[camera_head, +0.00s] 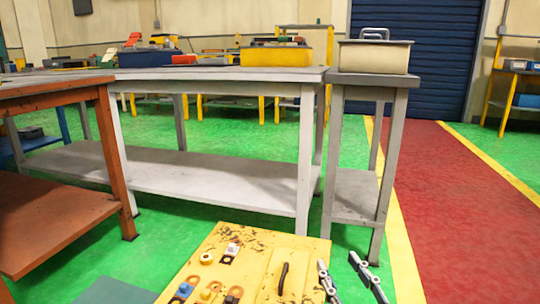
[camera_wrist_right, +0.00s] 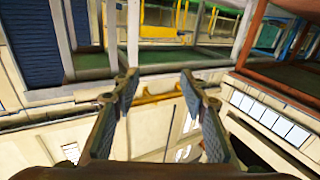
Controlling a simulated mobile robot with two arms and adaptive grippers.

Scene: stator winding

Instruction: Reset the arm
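My right gripper (camera_head: 338,262) shows at the bottom of the head view, just right of a yellow board. Its two grey fingers are spread apart with nothing between them. In the right wrist view the two fingers of the right gripper (camera_wrist_right: 159,75) are also apart and empty, with only distant background between them. My left gripper is not in either view.
The yellow board (camera_head: 232,283) holds several small parts and a dark stick (camera_head: 283,278). An orange table (camera_head: 60,84) stands at left. A long grey table (camera_head: 230,179) and a small grey table (camera_head: 372,80) stand beyond. Red floor (camera_head: 450,190) at right is clear.

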